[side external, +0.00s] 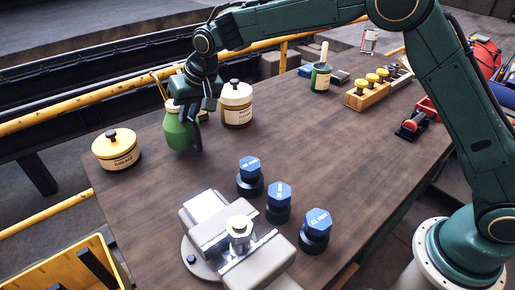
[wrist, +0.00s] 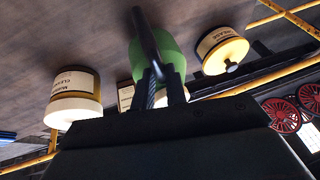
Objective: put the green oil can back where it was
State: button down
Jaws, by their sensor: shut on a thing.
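The green oil can (side external: 180,132) stands at the left back of the brown workbench (side external: 205,165), between a yellow tin and a cream jar. Its green body also shows in the wrist view (wrist: 174,57), with its dark spout in front. My gripper (side external: 193,108) is shut on the oil can from above. In the wrist view its two fingers (wrist: 160,90) are close on the can. The can looks upright; I cannot tell whether its base touches the bench.
A yellow grease tin (side external: 115,152) is left of the can and a cream jar (side external: 236,106) right of it, both close. Several blue-capped parts (side external: 279,195) and a vise (side external: 230,235) are in front. Bare bench lies between.

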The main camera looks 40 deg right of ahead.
jog(key=shift+f, duration=1.85)
jog(key=c, duration=1.4)
grip_release()
jog(key=shift+f, duration=0.1)
jog(key=shift+c, duration=0.2)
jog(key=shift+s+d+r, duration=0.1)
jog(key=shift+s+r, duration=0.1)
jog(key=shift+r, duration=0.5)
jog(key=v, duration=1)
jog(key=shift+s+r, duration=0.2)
jog(key=shift+r, duration=0.1)
jog(key=shift+d, duration=0.1)
